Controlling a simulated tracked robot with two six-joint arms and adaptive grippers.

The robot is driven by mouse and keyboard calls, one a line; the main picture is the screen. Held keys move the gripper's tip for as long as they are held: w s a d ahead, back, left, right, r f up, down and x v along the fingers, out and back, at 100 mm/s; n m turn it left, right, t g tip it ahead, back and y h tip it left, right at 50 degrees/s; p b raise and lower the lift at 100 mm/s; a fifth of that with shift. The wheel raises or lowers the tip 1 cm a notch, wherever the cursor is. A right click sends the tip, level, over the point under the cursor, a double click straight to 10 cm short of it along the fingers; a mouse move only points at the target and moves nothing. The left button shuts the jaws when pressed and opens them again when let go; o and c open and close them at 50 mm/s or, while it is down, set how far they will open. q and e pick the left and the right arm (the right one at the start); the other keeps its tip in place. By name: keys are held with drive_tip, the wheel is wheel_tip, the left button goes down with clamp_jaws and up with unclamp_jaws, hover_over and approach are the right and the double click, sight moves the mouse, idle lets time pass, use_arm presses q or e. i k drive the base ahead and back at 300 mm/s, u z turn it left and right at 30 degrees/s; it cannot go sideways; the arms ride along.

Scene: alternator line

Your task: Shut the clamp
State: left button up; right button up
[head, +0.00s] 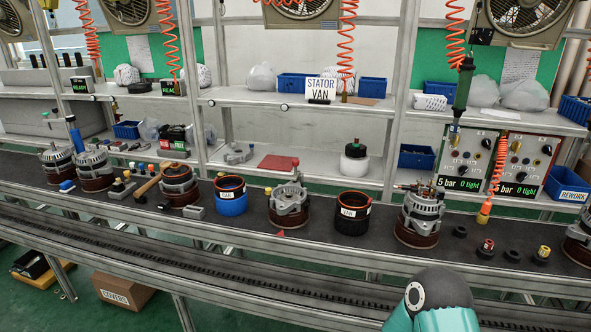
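On the dark bench, a grey metal alternator housing sits on a brown-red base (289,217). What looks like the clamp (288,190) is on top of it, with a small red part (295,162) standing up at its upper right. Whether the clamp is open or shut is too small to tell. Neither of my grippers is in view. Only a rounded teal and dark link of one of my arms shows at the bottom right, in front of the bench edge.
A blue VAN ring (231,203) stands left of the clamp and a dark VAN ring (352,214) right of it. A taller alternator assembly (420,214) is further right. An orange coiled hose with a tool (463,85) hangs at right.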

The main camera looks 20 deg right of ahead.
sight(294, 161)
drive_tip(key=z, duration=0.05)
drive_tip(key=i, duration=0.85)
